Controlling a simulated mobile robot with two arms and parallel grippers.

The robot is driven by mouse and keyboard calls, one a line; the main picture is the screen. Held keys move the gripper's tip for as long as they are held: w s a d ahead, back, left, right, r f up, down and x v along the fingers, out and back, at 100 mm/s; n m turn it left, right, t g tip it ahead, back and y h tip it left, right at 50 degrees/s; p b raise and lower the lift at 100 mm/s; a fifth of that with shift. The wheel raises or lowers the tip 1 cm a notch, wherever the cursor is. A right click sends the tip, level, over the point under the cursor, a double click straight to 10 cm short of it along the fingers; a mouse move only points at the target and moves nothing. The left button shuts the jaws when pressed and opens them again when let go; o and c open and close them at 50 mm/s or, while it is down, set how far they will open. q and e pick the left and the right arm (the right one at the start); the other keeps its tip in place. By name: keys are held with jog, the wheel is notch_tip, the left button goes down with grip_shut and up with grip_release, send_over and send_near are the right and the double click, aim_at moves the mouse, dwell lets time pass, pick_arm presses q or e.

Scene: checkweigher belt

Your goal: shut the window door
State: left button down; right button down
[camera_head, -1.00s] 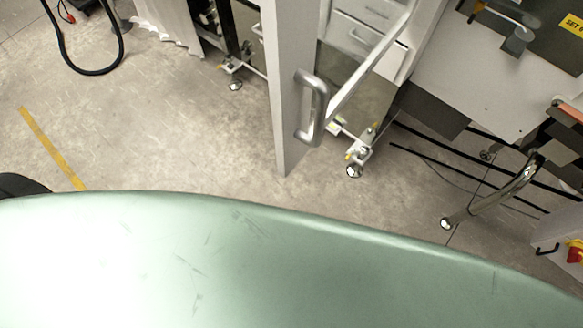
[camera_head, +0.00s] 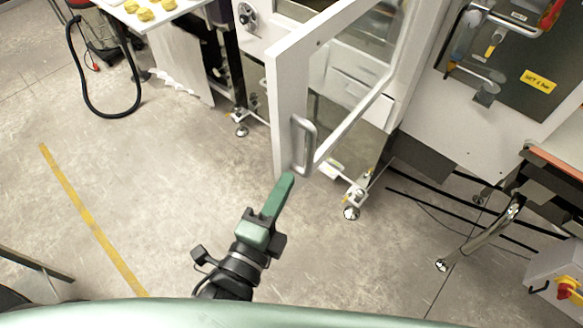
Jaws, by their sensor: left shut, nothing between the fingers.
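The window door (camera_head: 275,105) is a white frame around a clear pane. It stands open, swung out from the white cabinet toward me, with its free edge facing me. A grey metal bar handle (camera_head: 305,145) is fixed near the bottom of that free edge. My left gripper (camera_head: 289,180) reaches up from the bottom of the view, with green fingers shut and empty. Its fingertips are at the lower end of the handle in the picture; I cannot tell whether they touch it. My right gripper is not in view.
A table (camera_head: 183,8) with yellow items stands at the upper left, a black hose (camera_head: 83,90) beside it. A panel with a yellow label (camera_head: 538,80) and a box with a red knob (camera_head: 567,288) are at the right.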

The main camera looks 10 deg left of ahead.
pick_arm(q)
jog(key=shift+x, duration=2)
